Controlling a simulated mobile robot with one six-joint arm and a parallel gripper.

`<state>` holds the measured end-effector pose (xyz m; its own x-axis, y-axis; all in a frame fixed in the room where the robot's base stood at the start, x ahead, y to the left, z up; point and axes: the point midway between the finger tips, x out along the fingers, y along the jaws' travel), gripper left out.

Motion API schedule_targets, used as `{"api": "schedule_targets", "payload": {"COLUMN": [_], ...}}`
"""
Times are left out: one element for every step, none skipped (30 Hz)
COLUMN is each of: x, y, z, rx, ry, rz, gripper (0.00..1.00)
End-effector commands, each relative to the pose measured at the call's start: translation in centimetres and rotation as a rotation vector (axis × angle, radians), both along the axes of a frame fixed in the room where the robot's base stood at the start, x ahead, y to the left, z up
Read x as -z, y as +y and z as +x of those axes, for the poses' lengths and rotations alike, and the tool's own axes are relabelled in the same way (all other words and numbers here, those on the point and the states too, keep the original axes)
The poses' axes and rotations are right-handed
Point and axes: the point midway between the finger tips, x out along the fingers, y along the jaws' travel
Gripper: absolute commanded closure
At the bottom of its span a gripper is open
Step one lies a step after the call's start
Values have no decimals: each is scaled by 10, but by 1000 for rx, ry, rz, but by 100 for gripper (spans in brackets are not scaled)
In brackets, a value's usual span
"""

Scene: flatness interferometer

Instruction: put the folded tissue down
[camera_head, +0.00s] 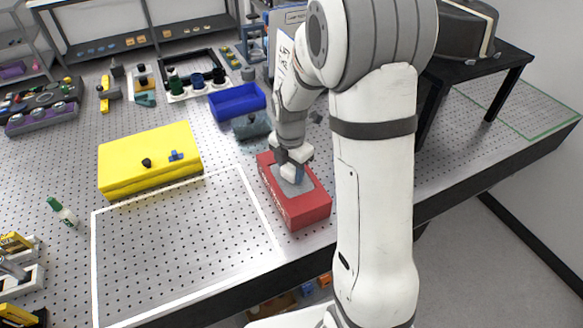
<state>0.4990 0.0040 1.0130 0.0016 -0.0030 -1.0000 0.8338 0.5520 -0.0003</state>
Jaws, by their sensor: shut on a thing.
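My gripper (296,166) points down over a red box (308,209) with a grey top, near the table's front edge. It is shut on the folded tissue, of which little can be made out. A small blue-grey patch (299,174) shows between the fingers and may be part of it. The fingertips are at or just above the box's grey top; I cannot tell whether they touch it.
A white-outlined rectangle (245,178) of bare perforated tabletop lies left of the red box. A yellow case (148,172) stands behind it. A blue bin (237,102) and a grey-blue block (251,125) stand behind the box.

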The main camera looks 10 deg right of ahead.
Motion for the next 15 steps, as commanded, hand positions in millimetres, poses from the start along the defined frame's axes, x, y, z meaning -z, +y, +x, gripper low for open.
{"api": "schedule_targets", "payload": {"x": [0,0,0,1,3,4,4,3,3,3,3,3,3,3,3], "y": [0,0,0,0,0,0,0,0,0,0,0,0,1,0,0], "z": [0,0,0,0,0,0,0,0,0,0,0,0,0,0,0], "rx": [0,0,0,-1,-1,-1,-1,-1,-1,-1,-1,-1,-1,-1,-1], "ry": [0,0,0,0,0,0,0,0,0,0,0,0,1,1,1], "rz": [0,0,0,0,0,0,0,0,0,0,0,0,-1,-1,-1], "gripper": [89,89,89,89,89,89,55,53,49,47,44,41,39,36,34]}}
